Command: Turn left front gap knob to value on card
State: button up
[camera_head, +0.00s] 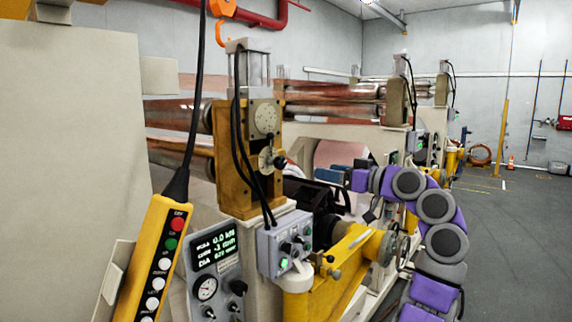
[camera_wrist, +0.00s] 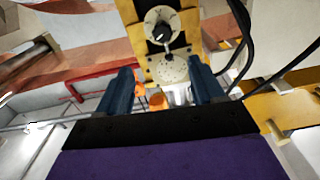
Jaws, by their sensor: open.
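The gap knob (camera_head: 271,160), a pale disc with a dark crank handle, is on the front of the yellow-brown roll housing (camera_head: 233,165). A round pale dial (camera_head: 264,118) with small marks sits above it. In the wrist view the scene looks inverted: the knob (camera_wrist: 161,27) is at the top and the dial (camera_wrist: 167,70) below it. My gripper (camera_head: 322,174) is right of the knob in the head view. In the wrist view its two blue fingers (camera_wrist: 160,67) are spread and empty, apart from the knob. I cannot make out a card with a value.
A grey control box (camera_head: 285,243) and a display panel (camera_head: 214,265) stand below the housing. A yellow button pendant (camera_head: 155,262) hangs at the left front. Black cables (camera_head: 241,140) loop down beside the knob. Open grey floor (camera_head: 515,230) lies to the right.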

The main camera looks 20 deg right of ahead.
aim_at(284, 163)
jog(key=x, duration=1.4)
jog(key=shift+p, duration=0.4)
jog(key=shift+x, duration=1.05)
jog(key=shift+s+a, duration=0.1)
jog(key=c, duration=1)
